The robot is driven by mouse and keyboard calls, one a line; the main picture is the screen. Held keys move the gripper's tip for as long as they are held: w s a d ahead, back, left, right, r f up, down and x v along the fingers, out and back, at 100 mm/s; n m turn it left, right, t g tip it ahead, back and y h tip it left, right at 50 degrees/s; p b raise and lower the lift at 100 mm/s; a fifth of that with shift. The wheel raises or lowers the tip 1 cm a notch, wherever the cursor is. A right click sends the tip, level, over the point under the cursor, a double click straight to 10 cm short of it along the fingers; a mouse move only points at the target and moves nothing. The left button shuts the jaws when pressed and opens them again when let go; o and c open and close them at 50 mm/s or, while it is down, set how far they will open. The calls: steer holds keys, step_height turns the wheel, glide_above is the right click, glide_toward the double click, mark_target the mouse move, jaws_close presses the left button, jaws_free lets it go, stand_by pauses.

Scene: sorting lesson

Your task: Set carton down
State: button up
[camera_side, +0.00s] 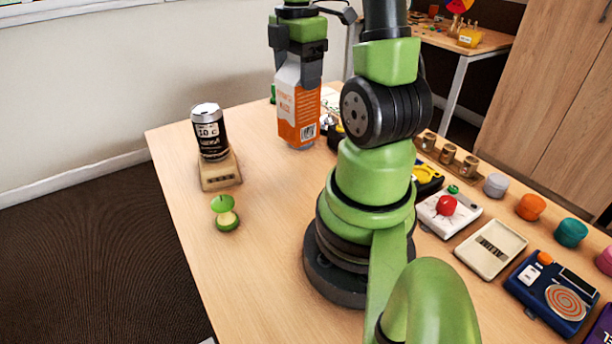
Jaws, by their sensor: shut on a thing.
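An orange and white carton (298,112) with a barcode on its side hangs upright in my gripper (298,68). The dark fingers are shut on its upper part. The carton's bottom appears to be close to the wooden table (262,200), but I cannot tell whether it touches. My arm stands to the right of the carton and hides part of the table behind it.
A dark can (210,138) stands on a beige scale (221,172) at the left. A green, apple-like object (226,216) lies nearer. Right of my base are a red-button box (447,206), a beige tray (490,249) and several coloured lidded pots.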

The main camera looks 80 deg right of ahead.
mark_target(306, 121)
steer(key=shift+s+d+f+n, duration=0.1)
steer(key=shift+s+n, duration=0.15)
steer(key=shift+s, duration=0.15)
steer(key=shift+s+d+f+n, duration=0.1)
steer(key=shift+s+n, duration=0.15)
steer(key=shift+s, duration=0.1)
step_height(306, 121, down, 10)
steer(key=shift+r, duration=0.25)
steer(key=shift+f, duration=0.25)
steer(key=o, duration=1.1)
steer(key=shift+r, duration=0.15)
